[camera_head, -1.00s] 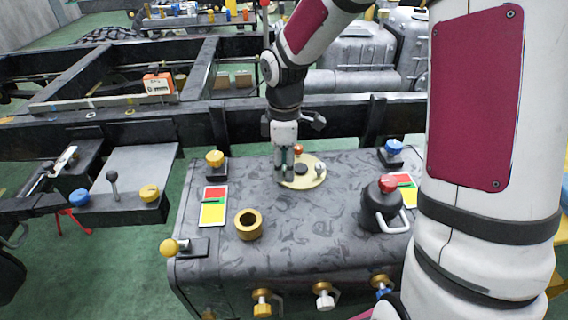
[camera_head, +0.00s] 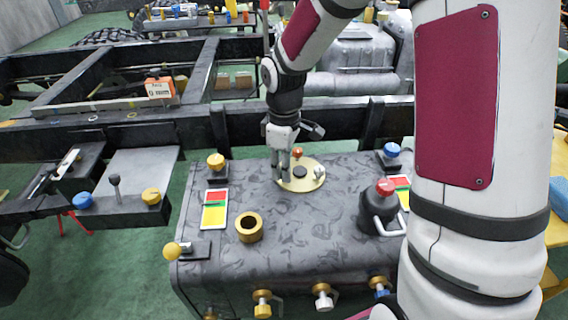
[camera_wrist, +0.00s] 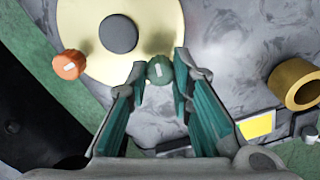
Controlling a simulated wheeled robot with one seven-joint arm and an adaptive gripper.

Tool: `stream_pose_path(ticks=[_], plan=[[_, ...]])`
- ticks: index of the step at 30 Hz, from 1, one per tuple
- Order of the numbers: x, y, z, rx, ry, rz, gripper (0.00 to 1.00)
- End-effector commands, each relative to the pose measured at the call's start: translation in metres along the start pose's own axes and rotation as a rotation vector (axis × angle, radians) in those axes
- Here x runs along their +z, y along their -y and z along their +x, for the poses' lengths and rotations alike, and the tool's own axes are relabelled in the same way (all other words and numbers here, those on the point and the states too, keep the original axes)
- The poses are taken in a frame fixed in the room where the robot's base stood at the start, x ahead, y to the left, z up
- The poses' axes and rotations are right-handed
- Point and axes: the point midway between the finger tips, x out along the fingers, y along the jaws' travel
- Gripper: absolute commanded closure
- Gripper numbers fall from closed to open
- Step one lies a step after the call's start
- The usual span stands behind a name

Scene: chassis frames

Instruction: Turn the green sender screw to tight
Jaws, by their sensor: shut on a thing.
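The green sender screw (camera_wrist: 160,68) sits at the rim of the round cream sender plate (camera_wrist: 150,20), with a small pale mark on its head. My gripper (camera_wrist: 160,80) is shut on it, one green-padded fingertip on each side. In the head view my gripper (camera_head: 284,178) stands at the left rim of the plate (camera_head: 310,184) on the tank top and hides the green screw. An orange-red screw (camera_wrist: 68,64) is at the rim to the left in the wrist view; it also shows in the head view (camera_head: 298,152). A dark hub (camera_wrist: 118,32) is at the plate's centre.
A pale screw (camera_head: 319,173) stands on the plate's right. On the tank (camera_head: 285,225) are a brass collar (camera_head: 249,235), a dark can with a red cap (camera_head: 375,210), and yellow (camera_head: 215,160) and blue (camera_head: 392,150) knobs. A dark frame rail (camera_head: 340,125) runs close behind.

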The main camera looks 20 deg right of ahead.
Motion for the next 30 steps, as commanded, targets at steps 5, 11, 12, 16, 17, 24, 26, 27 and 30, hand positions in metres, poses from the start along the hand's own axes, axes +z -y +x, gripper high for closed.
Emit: stream_pose_path(ticks=[5,11,12,16,17,24,26,27,30], plan=[[-0.0006,0.0005,-0.0014,0.000,0.000,0.165,1.00],[-0.0005,0.0004,-0.0013,0.000,0.001,0.356,1.00],[-0.0007,0.0004,-0.0014,0.000,0.000,0.394,1.00],[-0.0007,0.0003,-0.0015,0.000,0.000,0.518,1.00],[-0.0006,0.0003,-0.0015,0.000,0.000,0.546,1.00],[-0.0004,0.0000,-0.0013,0.000,0.000,0.775,1.00],[-0.0007,0.0003,-0.0014,0.000,0.000,0.831,1.00],[-0.0003,0.0000,-0.0015,0.000,0.000,0.869,1.00],[-0.0006,0.0002,-0.0016,0.000,0.000,0.961,1.00]])
